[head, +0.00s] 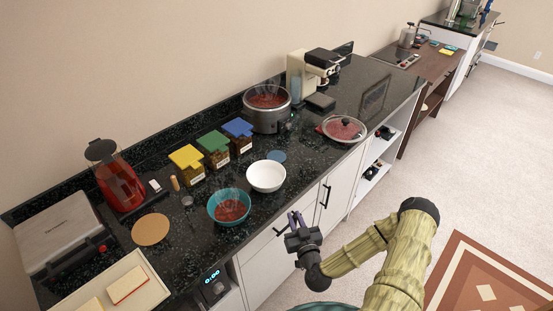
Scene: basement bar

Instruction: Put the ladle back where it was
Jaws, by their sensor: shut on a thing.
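My gripper (297,221) is in front of the counter's front edge, to the right of the teal bowl. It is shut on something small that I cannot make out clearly. No ladle can be told apart for certain in this view. A steel pot (268,118) of steaming red food stands at the back of the dark counter. A teal bowl (216,215) of steaming red food stands near the front edge. An empty white bowl (266,177) is just right of and behind it. A glass lid (344,128) lies flat on the right.
A coffee machine (313,75) stands at the back. A round wooden board (151,229) lies left. White cabinets (304,215) with dark handles are below the counter.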

